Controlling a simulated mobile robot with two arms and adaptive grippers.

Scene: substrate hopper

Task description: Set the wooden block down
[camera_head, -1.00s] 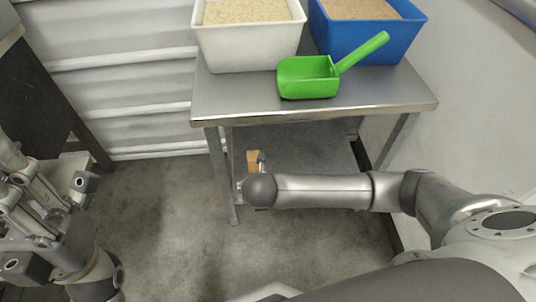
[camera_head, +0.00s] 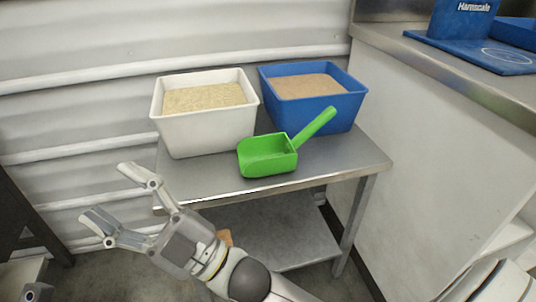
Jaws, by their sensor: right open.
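The wooden block (camera_head: 226,237) shows as a small brown patch on the lower shelf of the steel table, near its left front side. My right gripper and wrist hide most of it. My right gripper (camera_head: 108,192) is open, its two fingers spread wide and empty, left of the table's front left corner and pointing up and left. It is apart from the block. Only a small grey piece of my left gripper (camera_head: 38,292) shows at the bottom left edge, too little to tell its state.
On the steel table (camera_head: 345,162) stand a white bin (camera_head: 205,132) of pale grains and a blue bin (camera_head: 335,108) of brownish grains. A green scoop (camera_head: 267,158) lies before them. The lower shelf (camera_head: 285,238) is bare at right. A counter with blue items (camera_head: 490,55) stands right.

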